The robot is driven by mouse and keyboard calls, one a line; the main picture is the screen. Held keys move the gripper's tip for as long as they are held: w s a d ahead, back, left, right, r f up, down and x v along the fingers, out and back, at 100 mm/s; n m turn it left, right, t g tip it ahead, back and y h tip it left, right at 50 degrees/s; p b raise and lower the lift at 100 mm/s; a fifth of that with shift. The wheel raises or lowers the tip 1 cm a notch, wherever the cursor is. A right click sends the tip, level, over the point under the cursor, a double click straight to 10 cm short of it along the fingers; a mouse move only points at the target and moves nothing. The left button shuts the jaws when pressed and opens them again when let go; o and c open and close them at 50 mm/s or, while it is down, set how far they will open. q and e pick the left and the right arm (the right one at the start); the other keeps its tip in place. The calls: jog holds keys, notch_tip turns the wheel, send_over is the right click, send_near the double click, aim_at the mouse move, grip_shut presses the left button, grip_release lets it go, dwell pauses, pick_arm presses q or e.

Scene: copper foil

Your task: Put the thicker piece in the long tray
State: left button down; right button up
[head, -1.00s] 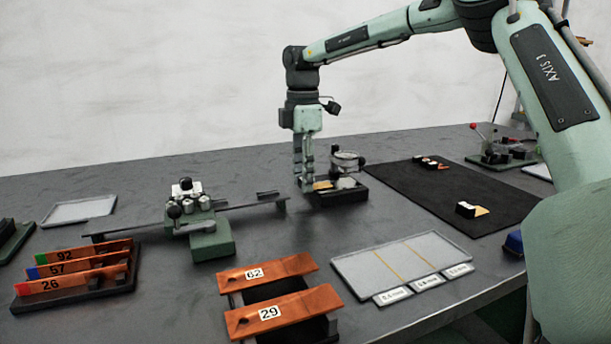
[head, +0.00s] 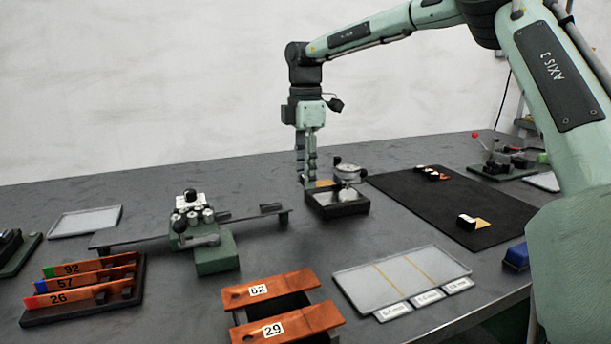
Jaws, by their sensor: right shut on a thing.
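My right gripper (head: 306,182) points down at the back left edge of a dial gauge (head: 348,172) on a black base. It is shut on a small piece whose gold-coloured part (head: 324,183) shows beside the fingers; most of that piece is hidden. Two copper strips marked 62 (head: 258,291) and 29 (head: 273,329) lie across a dark stand at the front. A shallow grey tray with gold dividing lines (head: 355,289) lies at the front right. Another plain shallow tray (head: 85,221) lies at the far left. My left gripper is not in view.
A black mat (head: 440,196) carries small black, white and copper pieces (head: 468,221). A green roller device (head: 205,240) with a long bar stands left of the gauge. A rack of copper strips (head: 85,281) stands front left.

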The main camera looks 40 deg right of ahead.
jog(key=shift+r+p, duration=0.65)
jog(key=shift+r, duration=1.1)
